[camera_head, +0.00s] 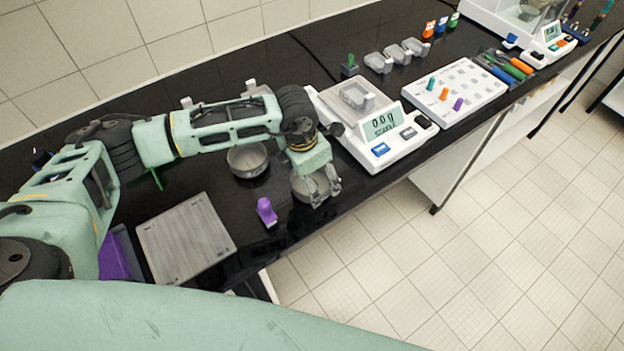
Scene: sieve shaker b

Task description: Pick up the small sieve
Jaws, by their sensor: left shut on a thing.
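The small sieve (304,189) is a grey round metal bowl-like piece near the front edge of the black bench. My left gripper (319,193) reaches down over it from above, its fingers shut on its right-hand side. The gripper hides part of the sieve. I cannot tell whether the sieve touches the bench. My right gripper is not in view.
Another grey round bowl (248,160) stands just left of the gripper. A purple object (266,211) and a grey square plate (186,240) lie further left. A white balance (378,148) reading 0.0 g stands close on the right, with a white holed rack (478,84) beyond.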

